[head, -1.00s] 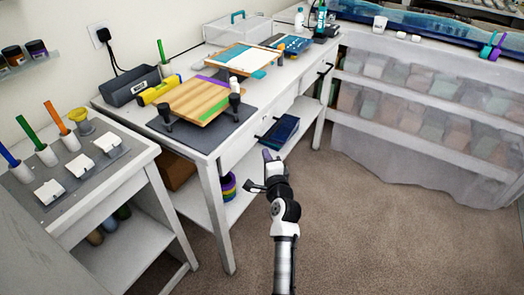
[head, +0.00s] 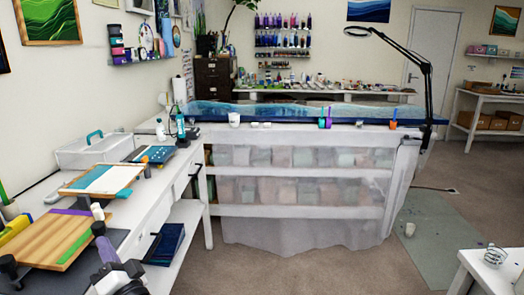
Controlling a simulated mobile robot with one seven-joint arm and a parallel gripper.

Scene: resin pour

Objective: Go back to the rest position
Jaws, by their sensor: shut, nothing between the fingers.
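My gripper (head: 99,230) shows at the lower left of the head view, with my white and black wrist below it at the picture's bottom edge. Its dark purple-grey fingers are together, with nothing seen between them. In the picture it overlaps the right side of a striped wooden board (head: 52,238) on the white workbench. I cannot tell how far it is from the board or the bench edge. The rest of my arm is out of the picture.
The workbench (head: 150,222) runs along the left, with a clear box (head: 90,154) and a second board (head: 100,178). A long blue resin piece (head: 290,113) lies across the back table. Carpet (head: 310,272) is free in the middle. A white table (head: 490,270) stands lower right.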

